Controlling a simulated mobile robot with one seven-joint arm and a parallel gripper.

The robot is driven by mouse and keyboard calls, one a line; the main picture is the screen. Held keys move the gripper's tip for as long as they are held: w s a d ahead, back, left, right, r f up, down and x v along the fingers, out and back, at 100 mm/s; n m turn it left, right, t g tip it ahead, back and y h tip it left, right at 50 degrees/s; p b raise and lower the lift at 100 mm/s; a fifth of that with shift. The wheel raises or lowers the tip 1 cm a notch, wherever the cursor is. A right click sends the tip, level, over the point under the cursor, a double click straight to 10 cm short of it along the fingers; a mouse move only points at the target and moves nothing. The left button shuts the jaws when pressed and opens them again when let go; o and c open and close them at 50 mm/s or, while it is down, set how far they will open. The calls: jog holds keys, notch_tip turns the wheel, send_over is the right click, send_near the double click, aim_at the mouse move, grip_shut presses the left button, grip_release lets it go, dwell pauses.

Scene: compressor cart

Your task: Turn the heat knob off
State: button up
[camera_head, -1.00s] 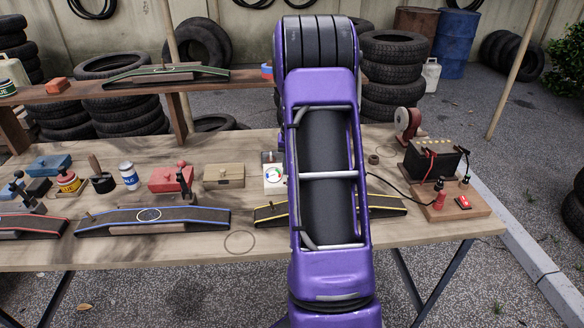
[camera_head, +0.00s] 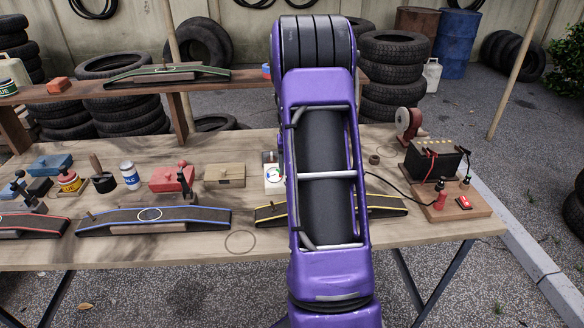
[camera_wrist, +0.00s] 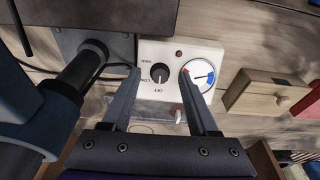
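The heat knob (camera_wrist: 159,73) is a small round black knob on a white control panel (camera_wrist: 150,49) in the wrist view. OFF is printed below it in this view, with other labels to its left. I cannot tell for sure which label its mark points at. A round gauge (camera_wrist: 198,75) with red and blue parts sits to its right. My gripper (camera_wrist: 161,76) is open, its fingers to the left and right of the knob in the picture, and nothing is gripped. In the head view the white panel (camera_head: 272,181) shows beside my purple arm, which hides my gripper.
A wooden box (camera_wrist: 262,91) with a small knob stands right of the panel in the wrist view. A dark block (camera_wrist: 95,15) is to its left. In the head view a black battery (camera_head: 436,158) stands at the table's right, a red box (camera_head: 170,179) left of the wooden box.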

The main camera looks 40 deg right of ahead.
jog(key=p+v, duration=0.2)
jog(key=v, duration=1.5)
jog(key=shift+r, duration=0.25)
jog(key=shift+a, duration=0.1)
